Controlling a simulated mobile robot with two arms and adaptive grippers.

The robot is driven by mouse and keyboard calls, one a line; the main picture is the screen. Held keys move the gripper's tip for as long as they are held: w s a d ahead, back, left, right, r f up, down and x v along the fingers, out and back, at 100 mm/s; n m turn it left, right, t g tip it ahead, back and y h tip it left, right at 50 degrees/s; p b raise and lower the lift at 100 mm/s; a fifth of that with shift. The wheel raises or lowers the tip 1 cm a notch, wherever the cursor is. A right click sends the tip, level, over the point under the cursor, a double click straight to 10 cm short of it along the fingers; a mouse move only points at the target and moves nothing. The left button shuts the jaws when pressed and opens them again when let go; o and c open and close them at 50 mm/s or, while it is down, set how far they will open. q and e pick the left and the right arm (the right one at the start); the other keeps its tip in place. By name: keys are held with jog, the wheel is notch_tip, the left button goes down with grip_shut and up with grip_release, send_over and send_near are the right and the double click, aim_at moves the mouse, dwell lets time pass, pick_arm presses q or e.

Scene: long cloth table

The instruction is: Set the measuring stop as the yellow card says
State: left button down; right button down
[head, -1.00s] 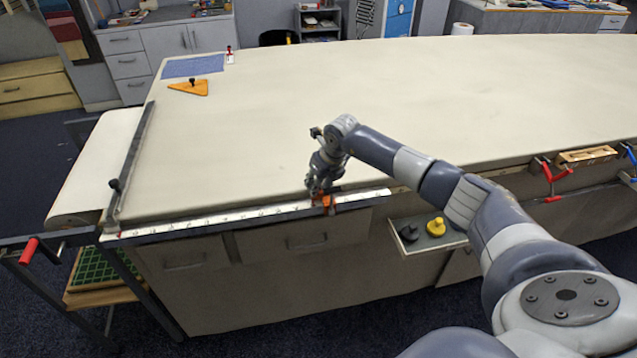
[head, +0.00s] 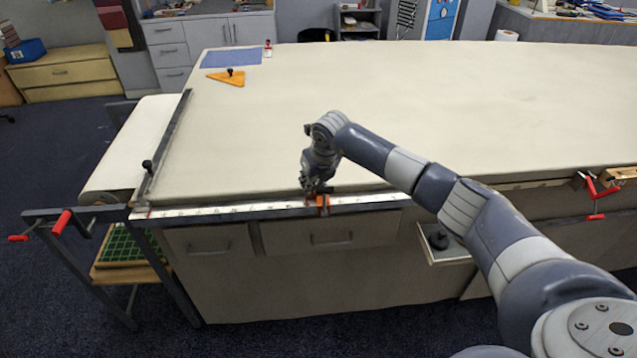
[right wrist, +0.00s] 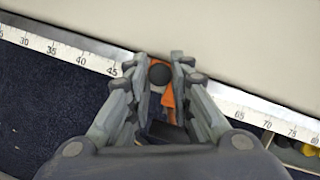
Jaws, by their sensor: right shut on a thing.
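The orange measuring stop (head: 322,203) sits on the white scale rail (head: 220,210) along the table's front edge. My right gripper (head: 318,190) is over it. In the right wrist view my right gripper (right wrist: 160,80) is shut around the stop's round black knob (right wrist: 159,74), with orange (right wrist: 168,98) showing between the fingers. The scale (right wrist: 65,52) reads up to 45 left of the fingers and from 65 on the right; the marks between are hidden. No yellow card can be made out. My left gripper is out of view.
A dark bar (head: 168,145) with a black knob crosses the table's left end. An orange triangle (head: 228,77) and a blue sheet (head: 232,57) lie at the back left. The tabletop is mostly clear.

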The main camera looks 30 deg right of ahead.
jog(key=c, duration=1.4)
grip_release()
jog(key=v, duration=1.2)
